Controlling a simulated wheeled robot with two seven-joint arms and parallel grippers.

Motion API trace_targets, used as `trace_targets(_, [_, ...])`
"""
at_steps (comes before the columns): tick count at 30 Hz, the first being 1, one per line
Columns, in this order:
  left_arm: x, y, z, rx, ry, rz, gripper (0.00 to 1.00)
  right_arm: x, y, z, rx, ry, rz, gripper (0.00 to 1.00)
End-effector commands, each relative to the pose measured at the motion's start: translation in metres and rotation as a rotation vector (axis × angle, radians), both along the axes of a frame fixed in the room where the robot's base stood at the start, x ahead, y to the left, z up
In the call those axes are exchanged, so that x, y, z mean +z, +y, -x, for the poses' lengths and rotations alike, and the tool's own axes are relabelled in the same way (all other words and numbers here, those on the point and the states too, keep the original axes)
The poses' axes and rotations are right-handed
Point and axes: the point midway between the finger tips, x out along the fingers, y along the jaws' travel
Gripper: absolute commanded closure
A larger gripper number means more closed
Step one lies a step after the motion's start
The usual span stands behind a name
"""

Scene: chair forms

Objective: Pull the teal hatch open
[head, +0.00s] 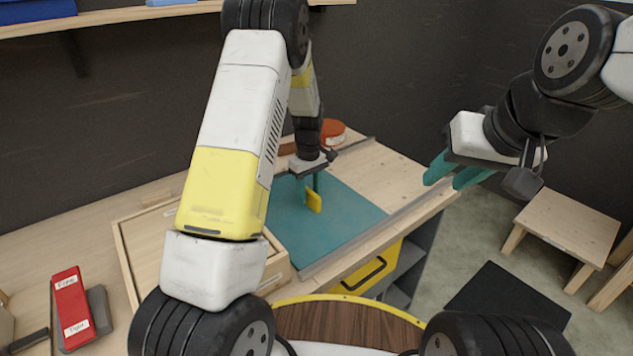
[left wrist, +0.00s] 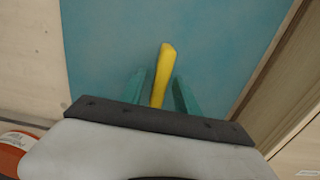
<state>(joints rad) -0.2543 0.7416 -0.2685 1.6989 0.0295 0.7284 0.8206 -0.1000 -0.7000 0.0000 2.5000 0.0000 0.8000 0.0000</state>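The teal hatch (head: 340,225) is a flat panel set in the wooden bench top, and it fills much of the left wrist view (left wrist: 225,40). A yellow handle (head: 315,201) stands up from it. My left gripper (head: 309,190) is over the hatch at the handle. In the left wrist view its teal fingers are open, one on each side of the yellow handle (left wrist: 164,72), with gaps visible between. My right gripper (head: 452,178) hangs empty and open in the air to the right, beyond the bench edge.
A metal rail (head: 375,232) runs along the hatch's front edge. A yellow drawer front (head: 365,272) is below. A red labelled box (head: 72,305) is at lower left, an orange round item (head: 333,131) behind the hatch. A wooden stool (head: 567,228) stands at right.

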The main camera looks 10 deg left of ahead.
Motion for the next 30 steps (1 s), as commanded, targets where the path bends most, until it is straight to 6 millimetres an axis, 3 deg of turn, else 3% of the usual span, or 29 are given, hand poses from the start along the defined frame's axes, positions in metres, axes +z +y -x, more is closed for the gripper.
trace_targets(11, [-0.009, 0.0, 0.0001, 0.0, -0.001, 0.001, 0.62, 0.0, 0.0, 0.0, 0.0, 0.0, 0.0, 0.64])
trace_targets(17, [-0.0087, -0.0001, 0.0001, 0.0, -0.001, 0.001, 0.99, 0.0, 0.0, 0.0, 0.0, 0.0, 0.0, 0.64])
trace_targets(30, [-0.0084, -0.0002, 0.0001, 0.0, -0.001, 0.001, 1.0, 0.0, 0.0, 0.0, 0.0, 0.0, 0.0, 0.64])
